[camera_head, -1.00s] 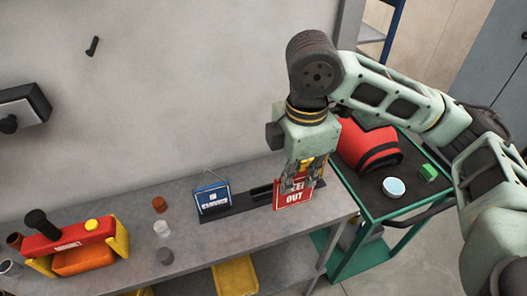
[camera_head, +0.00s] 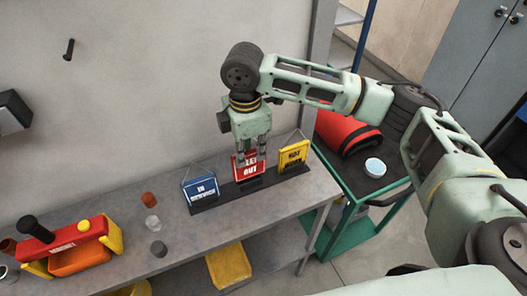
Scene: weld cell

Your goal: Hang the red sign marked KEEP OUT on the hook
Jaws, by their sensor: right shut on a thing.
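The red KEEP OUT sign (camera_head: 250,170) is at the middle of a black rack (camera_head: 228,196) on the grey bench. My right gripper (camera_head: 251,156) points down from above and is shut on the sign's upper part, hiding its top line. I cannot tell whether the sign's lower edge rests in the rack or is just above it. A dark hook (camera_head: 69,49) sticks out of the wall at the upper left, bare and well away from the gripper. My left gripper is not in view.
A blue sign (camera_head: 200,188) and a yellow sign (camera_head: 293,155) stand on either side in the rack. Small cups (camera_head: 151,223) and a red-yellow toolbox (camera_head: 65,245) are on the bench at left. A dark wall box (camera_head: 14,112) juts out below the hook. A green cart (camera_head: 345,203) stands right.

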